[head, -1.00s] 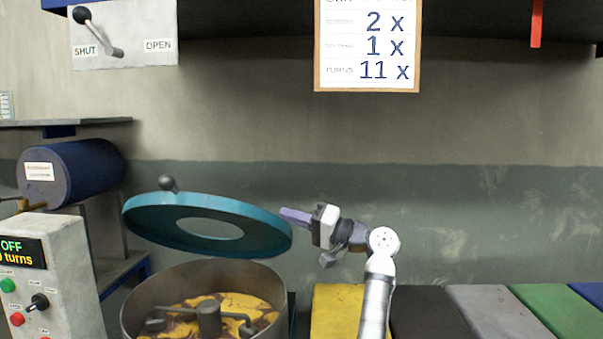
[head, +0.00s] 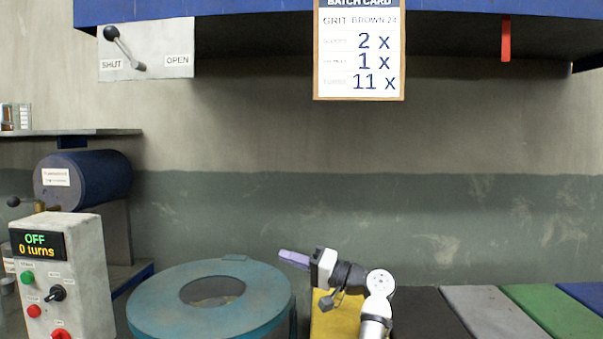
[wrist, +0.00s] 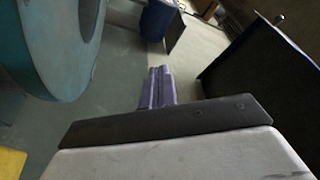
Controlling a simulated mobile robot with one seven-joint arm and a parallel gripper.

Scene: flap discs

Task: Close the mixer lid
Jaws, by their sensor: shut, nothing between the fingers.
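Through that opening I see only a dim patch of the inside. The lid also shows at the upper left of the wrist view (wrist: 75,50). The lid's ball knob is not visible now. My gripper (head: 293,259) is to the right of the lid and a little above its far right rim, apart from it. Its purple fingers, also in the wrist view (wrist: 158,87), are together and empty.
A control box (head: 62,275) at the left reads "OFF, 0 turns". Yellow (head: 328,318), black, grey and green panels lie to the right. A SHUT/OPEN lever (head: 125,48) and a batch card (head: 359,50) are above.

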